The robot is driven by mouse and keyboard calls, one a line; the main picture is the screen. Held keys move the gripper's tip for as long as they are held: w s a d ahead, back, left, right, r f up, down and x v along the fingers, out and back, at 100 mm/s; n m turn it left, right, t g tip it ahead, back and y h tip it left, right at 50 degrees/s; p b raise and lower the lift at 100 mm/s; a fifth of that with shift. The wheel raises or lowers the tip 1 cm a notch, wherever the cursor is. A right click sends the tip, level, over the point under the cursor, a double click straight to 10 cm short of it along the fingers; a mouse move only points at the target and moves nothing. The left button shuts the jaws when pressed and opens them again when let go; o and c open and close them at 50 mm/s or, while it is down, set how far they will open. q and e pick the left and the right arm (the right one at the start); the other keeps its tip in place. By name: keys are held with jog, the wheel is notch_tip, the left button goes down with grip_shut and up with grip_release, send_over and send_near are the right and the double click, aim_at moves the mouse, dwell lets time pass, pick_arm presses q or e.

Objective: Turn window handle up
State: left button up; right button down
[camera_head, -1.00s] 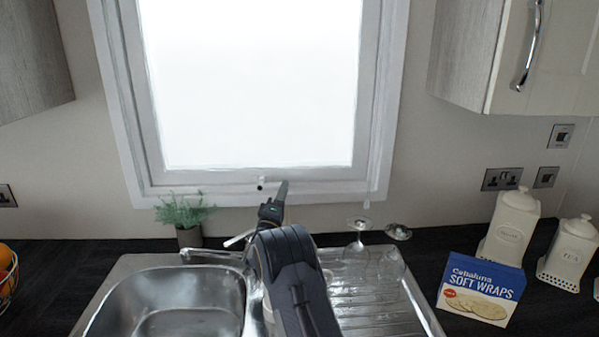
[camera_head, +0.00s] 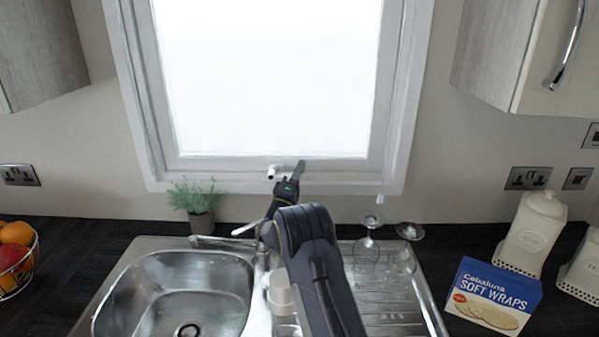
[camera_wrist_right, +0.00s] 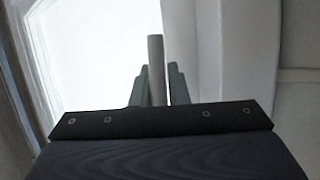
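The white-framed window (camera_head: 265,163) fills the upper middle of the head view. A small pale window handle (camera_head: 272,172) shows at the bottom of its frame, partly hidden by my gripper. My right gripper (camera_head: 291,175) is at the handle, reaching up over the sink. In the right wrist view the handle is a grey bar (camera_wrist_right: 156,70) between the two dark fingers (camera_wrist_right: 157,88). The fingers lie close along both sides, with hardly any gap, and appear shut on it. My left gripper is not in view.
Below the window are a sink (camera_head: 180,295), a tap (camera_head: 207,242) and a potted plant (camera_head: 200,205). Upside-down glasses (camera_head: 368,245) stand right of my arm. A wraps box (camera_head: 492,298) and canisters (camera_head: 532,232) are at the right, a fruit basket (camera_head: 15,262) at the left.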

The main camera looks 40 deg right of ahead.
aim_at(289, 155)
dwell(0.3)
jog(key=r+n+t+b, duration=0.1)
jog(key=n+t, duration=0.1)
jog(key=r+n+t+y+b, duration=0.1)
jog(key=n+t, duration=0.1)
jog(key=n, duration=0.1)
jog(key=r+n+t+y+b, duration=0.1)
jog(key=n+t+b, duration=0.1)
jog(key=n, duration=0.1)
jog(key=shift+w+a, duration=0.3)
jog(key=shift+a, duration=0.1)
jog(key=shift+w+a+r+n+t+y+b, duration=0.9)
jog(key=shift+n+y+b, duration=0.75)
jog(key=shift+n+y, duration=1.7)
jog(key=shift+w+a+r+n+t+y+b, duration=0.8)
jog(key=shift+n+y+b, duration=1.15)
jog(key=shift+n, duration=2.65)
jog(key=shift+w+a+r+n+t+y+b, duration=0.55)
jog(key=shift+w+a+n+t+y+b, duration=0.6)
jog(key=shift+n+y, duration=2.35)
jog(key=shift+s+a+n+g+h, duration=0.25)
jog(key=shift+n+h, duration=0.25)
jog(key=shift+n, duration=0.05)
jog(key=c, duration=1.7)
grip_release()
jog(key=shift+f+b, duration=0.1)
jog(key=shift+b, duration=0.25)
